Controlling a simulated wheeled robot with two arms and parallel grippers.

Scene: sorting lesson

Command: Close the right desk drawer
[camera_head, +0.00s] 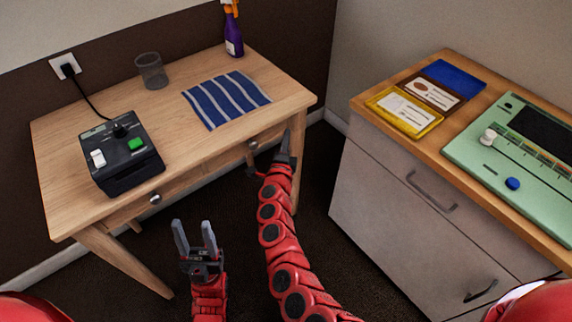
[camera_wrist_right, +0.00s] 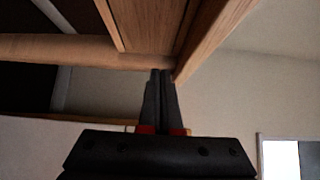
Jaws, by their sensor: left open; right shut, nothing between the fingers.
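The wooden desk (camera_head: 190,110) stands at the left and back. Its right drawer (camera_head: 268,137) is at the right end of the front, with a round knob (camera_head: 253,145). How far that drawer stands out is hard to tell. My right gripper (camera_head: 290,143) is shut and empty at the drawer's right part, near the right front leg. In the right wrist view its fingertips (camera_wrist_right: 162,73) are by wooden edges under the desk; contact is unclear. My left gripper (camera_head: 194,232) is open and empty, in front of the desk and below its top.
The left drawer has a knob (camera_head: 155,198). On the desk are a black button box (camera_head: 125,175), a striped cloth (camera_head: 227,98), a mesh cup (camera_head: 151,70) and a purple spray bottle (camera_head: 233,38). A grey cabinet (camera_head: 385,190) stands to the right; dark floor lies between.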

